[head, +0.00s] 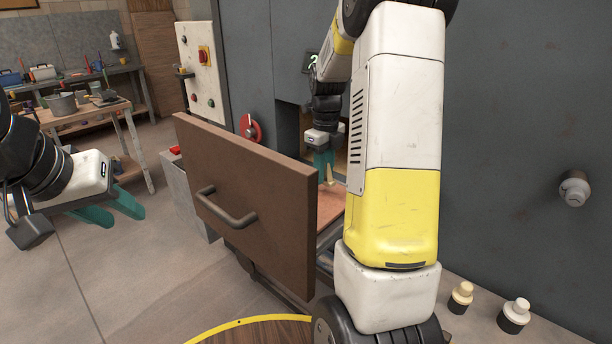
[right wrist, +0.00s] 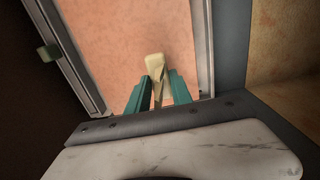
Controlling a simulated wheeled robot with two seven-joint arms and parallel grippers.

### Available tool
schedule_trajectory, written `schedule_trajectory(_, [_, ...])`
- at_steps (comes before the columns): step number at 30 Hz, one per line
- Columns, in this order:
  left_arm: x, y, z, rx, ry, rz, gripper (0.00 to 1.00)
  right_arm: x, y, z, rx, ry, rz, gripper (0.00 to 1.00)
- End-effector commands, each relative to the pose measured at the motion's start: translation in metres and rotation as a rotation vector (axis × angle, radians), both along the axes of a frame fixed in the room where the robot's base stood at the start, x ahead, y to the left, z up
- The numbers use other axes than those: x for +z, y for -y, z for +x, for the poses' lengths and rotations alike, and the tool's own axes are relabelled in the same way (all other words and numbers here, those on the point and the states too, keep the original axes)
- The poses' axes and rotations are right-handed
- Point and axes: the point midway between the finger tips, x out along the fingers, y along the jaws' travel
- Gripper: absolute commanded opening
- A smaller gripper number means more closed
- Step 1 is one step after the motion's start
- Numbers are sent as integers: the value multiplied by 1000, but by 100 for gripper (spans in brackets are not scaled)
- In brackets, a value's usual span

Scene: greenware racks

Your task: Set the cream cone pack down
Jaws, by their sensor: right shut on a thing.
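The cream cone pack (right wrist: 155,64) is a small pale block between the teal fingers of my right gripper (right wrist: 157,90) in the right wrist view. The right gripper is shut on it, over a bare orange-tan surface (right wrist: 110,40). In the head view the pack (head: 330,175) shows small below the right gripper (head: 325,163), behind a brown front panel. I cannot tell whether the pack touches the surface. My left gripper (head: 112,209) is open and empty at the left, over the floor.
The brown panel (head: 270,205) with a bar handle stands pulled out from the grey cabinet (head: 525,120). Metal rails edge the orange surface. A cream plug (head: 461,297) and a white plug (head: 515,315) are at lower right. A workbench (head: 90,110) with tools is at back left.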

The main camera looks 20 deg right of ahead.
Motion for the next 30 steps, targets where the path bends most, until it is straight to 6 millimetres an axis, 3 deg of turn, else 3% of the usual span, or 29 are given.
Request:
schedule_trajectory(6, [0,0,0,0,0,0,36,-32,0,-3,-1,-4,1,0])
schedule_trajectory(17, [0,0,0,0,0,0,36,-36,0,-3,0,-4,0,0])
schedule_trajectory(18, [0,0,0,0,0,0,36,-36,0,-2,-1,-4,0,32])
schedule_trajectory(21, [0,0,0,0,0,0,36,-36,0,-3,-1,-4,0,48])
schedule_trajectory(30, [0,0,0,0,0,0,36,-35,0,-2,-1,-3,1,48])
